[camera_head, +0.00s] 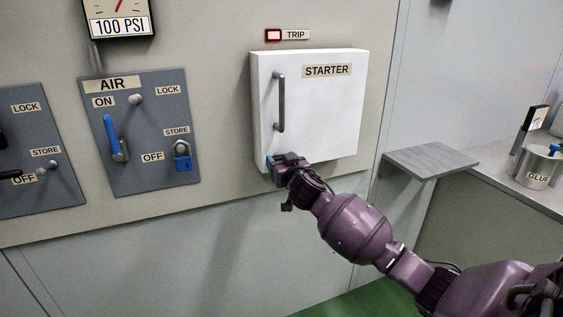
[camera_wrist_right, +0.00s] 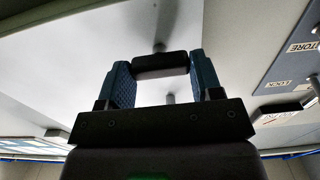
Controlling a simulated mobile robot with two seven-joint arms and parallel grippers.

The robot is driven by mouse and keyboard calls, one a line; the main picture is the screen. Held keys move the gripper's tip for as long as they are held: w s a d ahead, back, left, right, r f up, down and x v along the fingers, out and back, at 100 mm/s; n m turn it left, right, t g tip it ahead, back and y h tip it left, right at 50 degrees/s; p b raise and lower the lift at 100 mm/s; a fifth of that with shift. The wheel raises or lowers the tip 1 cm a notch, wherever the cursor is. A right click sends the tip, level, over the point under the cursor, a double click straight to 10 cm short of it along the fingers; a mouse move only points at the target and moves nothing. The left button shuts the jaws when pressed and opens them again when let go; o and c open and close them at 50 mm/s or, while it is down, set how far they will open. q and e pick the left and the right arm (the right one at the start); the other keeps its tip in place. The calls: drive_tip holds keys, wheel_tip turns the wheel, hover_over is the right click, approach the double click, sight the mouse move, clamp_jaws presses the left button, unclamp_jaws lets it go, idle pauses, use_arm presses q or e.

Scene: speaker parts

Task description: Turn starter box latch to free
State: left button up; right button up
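The white starter box (camera_head: 320,110) hangs on the wall in the head view, its door shut, with a STARTER label (camera_head: 327,70) and an upright grey handle (camera_head: 278,102) at its left. My right gripper (camera_head: 284,160) is at the box's lower left edge. In the right wrist view my right gripper (camera_wrist_right: 161,80) has its two blue fingers apart. A dark bar (camera_wrist_right: 160,65), apparently the latch, lies crosswise between the fingertips; I cannot tell whether they touch it. In the head view no latch can be made out near the gripper. My left gripper is not in view.
A lit red TRIP lamp (camera_head: 273,35) is above the box. The AIR panel (camera_head: 140,170) with a blue lever (camera_head: 114,138) and a blue padlock (camera_head: 182,160) is to the left. A grey shelf (camera_head: 430,160) juts out at right, near a glue pot (camera_head: 537,166).

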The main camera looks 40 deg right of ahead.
drive_tip(key=shift+c, duration=0.5)
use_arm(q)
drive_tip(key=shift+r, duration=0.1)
